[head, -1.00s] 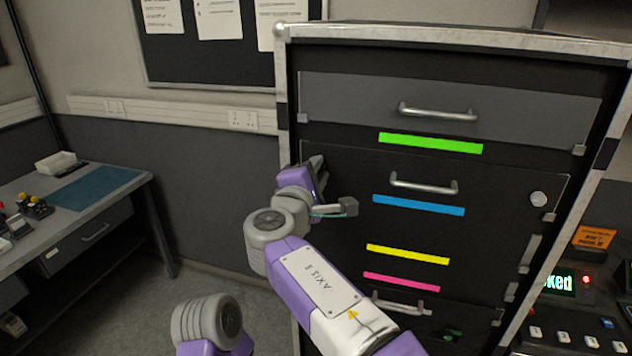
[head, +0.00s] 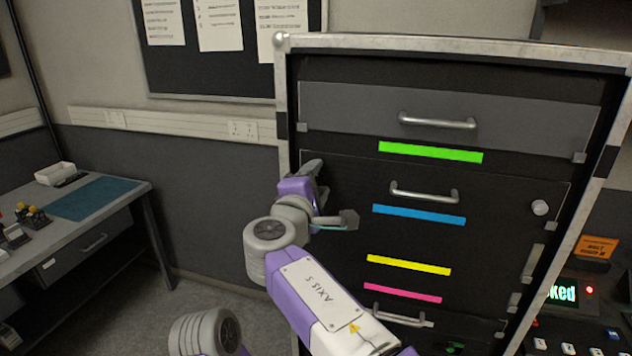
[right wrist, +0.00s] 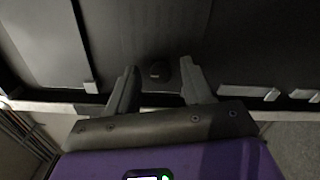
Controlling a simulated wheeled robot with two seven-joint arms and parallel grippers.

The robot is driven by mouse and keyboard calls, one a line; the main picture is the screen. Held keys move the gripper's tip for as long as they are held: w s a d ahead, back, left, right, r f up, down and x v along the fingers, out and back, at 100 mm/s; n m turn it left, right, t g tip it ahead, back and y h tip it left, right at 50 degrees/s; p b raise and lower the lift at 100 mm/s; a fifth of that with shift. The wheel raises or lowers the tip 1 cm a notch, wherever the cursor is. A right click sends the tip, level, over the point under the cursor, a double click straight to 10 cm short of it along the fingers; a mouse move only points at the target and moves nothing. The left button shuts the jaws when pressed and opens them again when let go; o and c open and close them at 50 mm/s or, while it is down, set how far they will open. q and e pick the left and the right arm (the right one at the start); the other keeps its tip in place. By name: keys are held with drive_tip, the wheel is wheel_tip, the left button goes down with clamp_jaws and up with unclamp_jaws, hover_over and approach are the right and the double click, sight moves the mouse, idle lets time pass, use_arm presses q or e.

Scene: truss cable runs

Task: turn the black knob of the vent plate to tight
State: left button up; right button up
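In the head view, my right gripper (head: 333,192) is at the left side of the dark cabinet front, left of the handle above the blue strip. The knob is not visible there; the gripper and arm cover that area. My left gripper is not in view.
The tall black cabinet (head: 450,70) has handles and coloured strips. A round pale knob (head: 540,207) is on its right. A workbench (head: 120,215) stands at left, and a panel with a lit display (head: 562,293) at lower right. Floor between bench and cabinet is clear.

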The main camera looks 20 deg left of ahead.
drive_tip(key=s, duration=0.7)
drive_tip(key=shift+s+b, duration=0.3)
drive_tip(key=shift+b, duration=0.05)
drive_tip(key=shift+a, duration=0.15)
